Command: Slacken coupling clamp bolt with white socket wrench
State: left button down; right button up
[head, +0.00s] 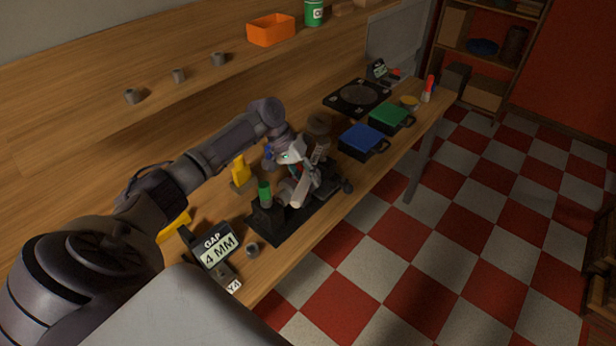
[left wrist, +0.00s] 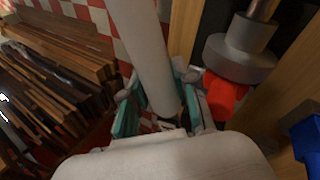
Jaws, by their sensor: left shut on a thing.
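My left gripper (head: 297,172) is over the black base (head: 283,221) on the bench in the head view. In the left wrist view its teal-edged fingers (left wrist: 162,108) are shut on a thick white cylinder, the white wrench (left wrist: 146,45). The wrench also shows below the gripper in the head view (head: 301,192). A grey stepped round part with a metal shaft (left wrist: 240,50), perhaps the coupling, is right of the wrench in the left wrist view. A red piece (left wrist: 222,95) sits just below it. I cannot make out the clamp bolt or whether the wrench touches it. My right gripper is not in view.
A "GAP 4 MM" sign (head: 217,248) stands left of the base. A yellow object (head: 240,170) and a green cylinder (head: 264,191) are close to my arm. Blue (head: 362,139) and green (head: 390,117) bins stand farther right. The checkered floor lies beyond the bench edge.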

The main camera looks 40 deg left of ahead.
pick_arm(q)
jog(key=shift+p, duration=0.35)
jog(key=shift+f, duration=0.15)
jog(key=shift+f+b, duration=0.4)
jog(key=shift+f, duration=0.35)
jog(key=shift+w+d+r, duration=0.1)
jog(key=w+d+n+t+y+p, duration=0.3)
jog(key=w+d+n+y+p, duration=0.1)
jog(key=w+d+n+p, duration=0.5)
jog(key=w+n+p, duration=0.1)
jog(key=w+n, duration=0.1)
jog(key=n, duration=0.1)
jog(key=shift+w+d+t, duration=0.2)
jog(key=shift+d+t, duration=0.05)
jog(key=shift+t, duration=0.15)
jog(key=shift+s, duration=0.15)
